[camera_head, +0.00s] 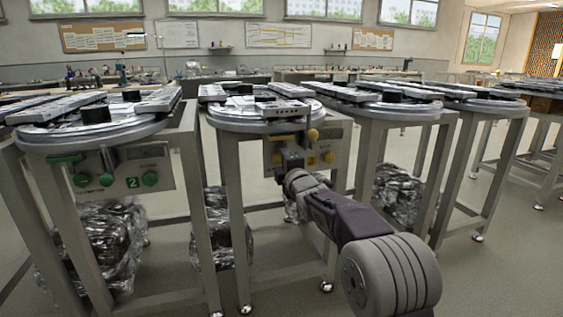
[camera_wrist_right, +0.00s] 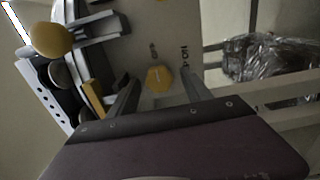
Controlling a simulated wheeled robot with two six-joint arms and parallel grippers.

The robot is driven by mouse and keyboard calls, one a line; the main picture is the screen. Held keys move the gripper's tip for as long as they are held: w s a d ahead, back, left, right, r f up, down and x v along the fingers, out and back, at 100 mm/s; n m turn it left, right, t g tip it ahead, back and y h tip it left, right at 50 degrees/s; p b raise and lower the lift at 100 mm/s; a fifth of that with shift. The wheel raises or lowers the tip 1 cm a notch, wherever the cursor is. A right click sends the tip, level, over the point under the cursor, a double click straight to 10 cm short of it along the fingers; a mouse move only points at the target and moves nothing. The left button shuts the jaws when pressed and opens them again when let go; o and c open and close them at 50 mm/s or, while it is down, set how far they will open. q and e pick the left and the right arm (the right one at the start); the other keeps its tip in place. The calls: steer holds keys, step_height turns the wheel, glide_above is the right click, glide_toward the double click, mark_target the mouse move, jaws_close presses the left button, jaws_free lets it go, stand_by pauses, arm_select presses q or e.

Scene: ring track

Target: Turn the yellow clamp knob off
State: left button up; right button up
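The station with yellow controls has a pale panel (camera_head: 342,146) under its round track. Yellow knobs show in the head view, one left of my right gripper (camera_head: 292,160) and one right of it (camera_head: 328,157). In the right wrist view a yellow hexagonal knob (camera_wrist_right: 158,78) sits on the panel, with a small lock-like mark and an ON label beside it. My right gripper (camera_wrist_right: 158,92) is open, its two fingers on either side of this knob with gaps. I cannot tell whether the fingertips reach it. My left gripper is not in view.
A yellow ball-ended handle (camera_wrist_right: 50,40) and dark and metal parts lie close left of the fingers in the wrist view. A station with green knobs (camera_head: 150,178) stands to the left. Wrapped bundles (camera_head: 400,185) sit under the tables.

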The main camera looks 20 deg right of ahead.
steer(key=s+p, duration=0.2)
steer(key=s, duration=0.7)
steer(key=shift+d, duration=0.2)
